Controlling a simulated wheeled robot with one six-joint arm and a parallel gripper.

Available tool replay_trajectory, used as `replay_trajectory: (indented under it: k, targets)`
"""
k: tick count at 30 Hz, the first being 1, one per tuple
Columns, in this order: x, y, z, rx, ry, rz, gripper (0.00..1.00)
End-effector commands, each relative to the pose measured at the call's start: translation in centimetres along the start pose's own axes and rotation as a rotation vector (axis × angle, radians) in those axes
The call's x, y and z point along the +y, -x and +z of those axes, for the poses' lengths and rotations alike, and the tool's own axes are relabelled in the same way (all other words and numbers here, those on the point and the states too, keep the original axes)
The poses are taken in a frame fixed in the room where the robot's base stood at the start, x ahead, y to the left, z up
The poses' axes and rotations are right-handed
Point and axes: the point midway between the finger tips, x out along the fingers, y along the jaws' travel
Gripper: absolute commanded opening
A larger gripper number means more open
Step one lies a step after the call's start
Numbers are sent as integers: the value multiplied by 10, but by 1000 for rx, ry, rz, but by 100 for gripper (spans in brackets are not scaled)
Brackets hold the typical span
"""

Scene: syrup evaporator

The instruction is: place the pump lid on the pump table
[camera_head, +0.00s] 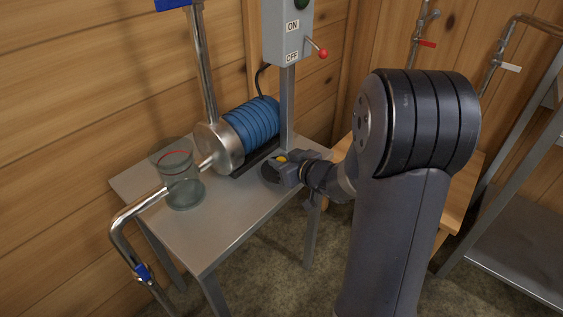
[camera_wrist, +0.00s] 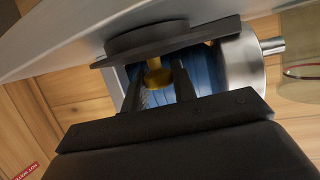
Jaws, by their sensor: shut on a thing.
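The pump lid (camera_head: 269,172) is a dark disc with a yellow knob, seen in the head view at the right edge of the pump table. The lid (camera_wrist: 165,37) also shows in the wrist view, with its yellow knob (camera_wrist: 157,76) between the two fingers. My gripper (camera_head: 284,168) is shut on the knob; its fingers (camera_wrist: 160,78) show in the wrist view. The pump table (camera_head: 225,235) is a grey metal table. The lid is over or at its surface near the right edge; I cannot tell whether they touch.
A pump with a blue ribbed motor (camera_head: 255,121) and steel head (camera_head: 220,147) stands on the table behind the lid. A glass jar (camera_head: 182,190) with a red ring is at the left. A switch box (camera_head: 288,35) on a post rises behind. The front of the tabletop is clear.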

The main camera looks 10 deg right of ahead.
Motion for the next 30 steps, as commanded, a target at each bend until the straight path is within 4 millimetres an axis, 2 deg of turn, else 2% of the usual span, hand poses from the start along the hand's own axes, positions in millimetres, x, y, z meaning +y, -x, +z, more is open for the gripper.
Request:
replay_trajectory:
  k: [5,6,13,23,26,30]
  targets:
    - [0,-2,4,0,-1,0,1]
    - [0,-1,3,0,-1,0,29]
    - [0,-1,3,0,-1,0,48]
    - [0,1,-2,0,0,0,48]
    - [1,14,-2,-1,-2,4,48]
    - [2,44,-4,0,-2,7,48]
